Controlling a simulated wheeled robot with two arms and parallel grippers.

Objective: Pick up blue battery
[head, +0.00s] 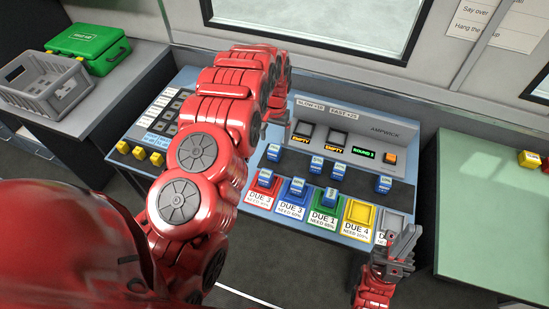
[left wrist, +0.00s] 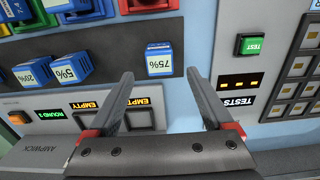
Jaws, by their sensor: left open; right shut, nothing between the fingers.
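Several blue batteries are in view. One blue battery (head: 273,152) stands on the dark strip of the console, just below my left gripper (head: 275,132) in the head view. In the left wrist view, a blue battery marked 75% (left wrist: 159,62) shows between and beyond the two open, empty fingers. More blue batteries (head: 316,166) (head: 338,170) (head: 383,183) stand to its right. Others (head: 265,177) (head: 297,187) (head: 330,196) sit in the coloured front bays. My right gripper (head: 402,240) is shut and empty near the console's front right corner.
The yellow bay (head: 359,213) looks empty. Behind the batteries are two slots marked EMPTY (head: 301,132) and an orange button (head: 390,157). A grey crate (head: 45,85) and green case (head: 88,45) sit at left. A green table (head: 490,200) stands at right.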

